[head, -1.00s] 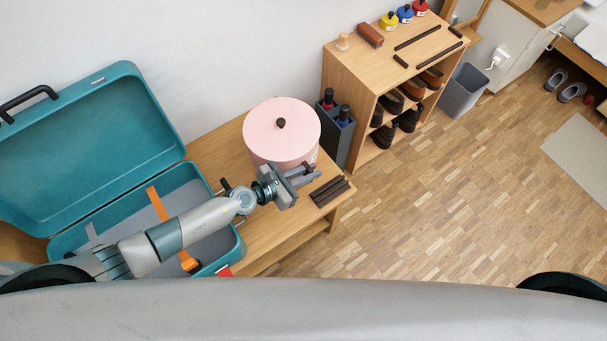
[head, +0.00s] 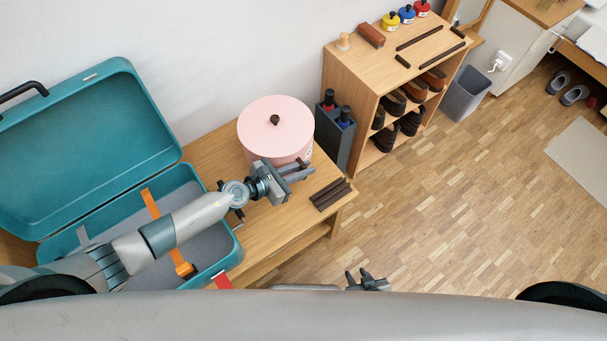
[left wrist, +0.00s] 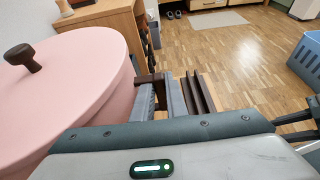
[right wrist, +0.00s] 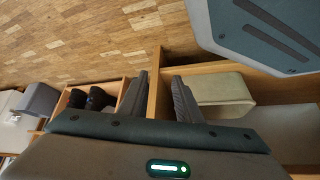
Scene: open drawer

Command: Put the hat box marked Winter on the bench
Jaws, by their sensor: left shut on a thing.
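The pink round hat box (head: 290,140) with a dark knob is over the back of the wooden bench (head: 212,152). I cannot tell whether its base touches the bench. A label shows in part on its side, too small to read. My left gripper (head: 303,172) is at the box's front right side, shut on a brown tab there. In the left wrist view the box (left wrist: 75,85) fills the left, with the brown tab between the fingers (left wrist: 158,98). My right gripper (head: 362,279) is low in the head view, away from the box. Its fingers (right wrist: 158,98) are apart and empty.
An open teal suitcase (head: 100,150) lies left of the box. Dark brown bars (head: 330,193) lie at the bench's right end. A dark bottle holder (head: 333,138) and a shoe shelf (head: 350,68) stand right of the box.

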